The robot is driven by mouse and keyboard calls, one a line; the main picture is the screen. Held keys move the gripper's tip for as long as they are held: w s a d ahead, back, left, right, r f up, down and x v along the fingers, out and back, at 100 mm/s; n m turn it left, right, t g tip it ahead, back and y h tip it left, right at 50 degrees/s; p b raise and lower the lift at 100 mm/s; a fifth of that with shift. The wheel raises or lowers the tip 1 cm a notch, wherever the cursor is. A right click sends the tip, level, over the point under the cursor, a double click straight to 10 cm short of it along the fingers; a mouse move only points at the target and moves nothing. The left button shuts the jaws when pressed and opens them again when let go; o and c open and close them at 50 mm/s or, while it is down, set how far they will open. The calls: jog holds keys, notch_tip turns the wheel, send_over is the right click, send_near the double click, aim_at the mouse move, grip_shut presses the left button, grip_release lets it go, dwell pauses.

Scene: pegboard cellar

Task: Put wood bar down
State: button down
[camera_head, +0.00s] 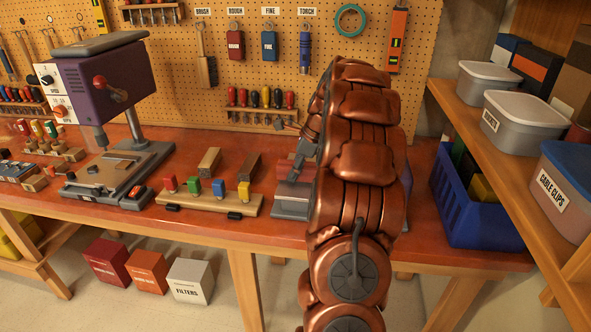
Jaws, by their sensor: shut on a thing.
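My gripper (302,152) is a dark grey shape at the left edge of my copper-coloured arm, above the bench near the grey and red vise. It is shut, but the thing between its fingers is mostly hidden from this view. Two wood bars lie on the red bench top: a lighter one (209,162) and a darker one (249,167). Both are to the left of my gripper and apart from it.
A wooden rack with coloured blocks (210,201) stands at the bench front. The vise (292,200) is beside my arm. A purple drill press (105,85) stands left. A blue crate (478,220) and a shelf with bins (522,122) are right. My arm hides the bench behind it.

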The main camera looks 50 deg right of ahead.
aim_at(311, 166)
jog(key=shift+f, duration=0.4)
jog(key=shift+f, duration=0.15)
jog(key=c, duration=0.6)
grip_release()
jog(key=b+v, duration=0.2)
jog(key=v, duration=1)
